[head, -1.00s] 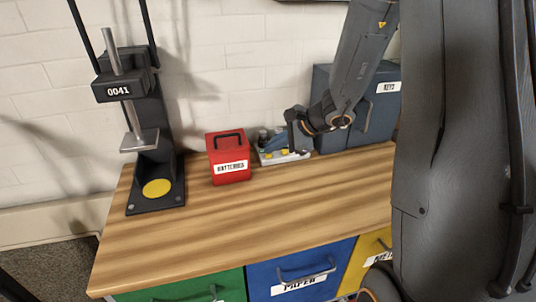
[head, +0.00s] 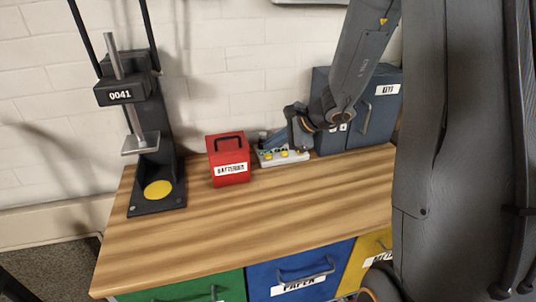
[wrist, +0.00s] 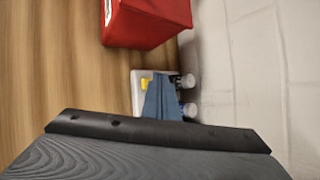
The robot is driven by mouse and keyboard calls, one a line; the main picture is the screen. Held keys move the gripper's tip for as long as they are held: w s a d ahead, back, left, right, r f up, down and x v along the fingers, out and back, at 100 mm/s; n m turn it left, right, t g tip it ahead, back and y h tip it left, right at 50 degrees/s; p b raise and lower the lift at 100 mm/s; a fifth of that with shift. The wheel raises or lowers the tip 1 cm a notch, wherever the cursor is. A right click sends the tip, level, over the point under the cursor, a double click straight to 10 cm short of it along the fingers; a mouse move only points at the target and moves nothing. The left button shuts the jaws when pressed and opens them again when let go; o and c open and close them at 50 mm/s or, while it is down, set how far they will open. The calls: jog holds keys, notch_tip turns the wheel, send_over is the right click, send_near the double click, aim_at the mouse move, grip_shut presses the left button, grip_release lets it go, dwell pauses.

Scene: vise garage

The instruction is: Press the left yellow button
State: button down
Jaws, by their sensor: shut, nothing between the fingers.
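A small light-coloured panel (head: 295,158) lies near the back of the wooden bench, against the wall side. Two yellow buttons show on it in the head view, the left one (head: 268,155) and the right one (head: 284,154). My gripper (head: 272,143) is shut and empty, just above and behind the buttons. In the wrist view the blue fingers of my gripper (wrist: 160,85) cover much of the panel (wrist: 138,100). One yellow button (wrist: 145,83) shows beside them, and I cannot tell which one it is. I cannot tell whether the fingertips touch the panel.
A red batteries box (head: 229,160) stands close to the left of the panel; it also shows in the wrist view (wrist: 150,22). A blue-grey keys cabinet (head: 375,110) stands to the right. A black press (head: 150,150) stands at the far left. The front of the bench (head: 230,235) is clear.

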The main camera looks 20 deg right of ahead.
aim_at(271, 160)
notch_tip(271, 160, up, 5)
jog(key=p, duration=0.3)
dwell(0.5)
dwell(0.4)
jog(key=s+f+n+g+h, duration=0.1)
jog(key=s+n+g+h, duration=0.1)
jog(key=s+n, duration=0.7)
jog(key=s+a+f+n+g+h, duration=0.1)
jog(key=s+n+g+h, duration=0.2)
jog(key=s+n, duration=0.6)
jog(key=s+h, duration=0.1)
jog(key=s, duration=0.5)
jog(key=shift+f+n, duration=0.3)
